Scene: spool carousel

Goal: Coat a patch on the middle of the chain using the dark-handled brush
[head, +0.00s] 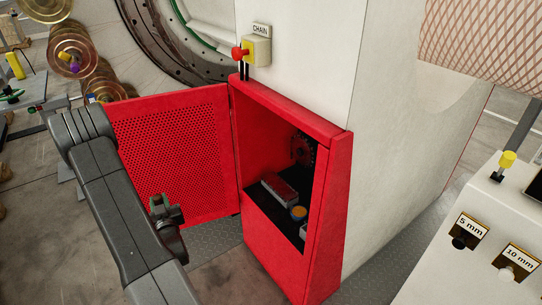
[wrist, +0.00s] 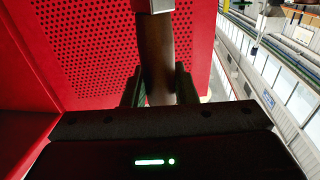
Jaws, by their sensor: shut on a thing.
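My gripper (wrist: 157,88) is shut on the dark brown handle (wrist: 155,45) of a brush in the wrist view. A metal collar shows at the top edge there; the bristles are out of view. In the head view my wrist is left of the open red cabinet (head: 268,228), in front of its door; the brush cannot be made out there. Inside the cabinet is a dark red toothed wheel (head: 303,149). I cannot clearly make out the chain. The sign reading CHAIN (head: 261,31) is above the cabinet.
The perforated red door (head: 180,145) stands open to the left. Inside the cabinet are a dark red and grey block (head: 280,187) and a small pot with a yellow-orange top (head: 299,213). A red knob on a yellow box (head: 257,50) is above. A white console (head: 480,225) stands right.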

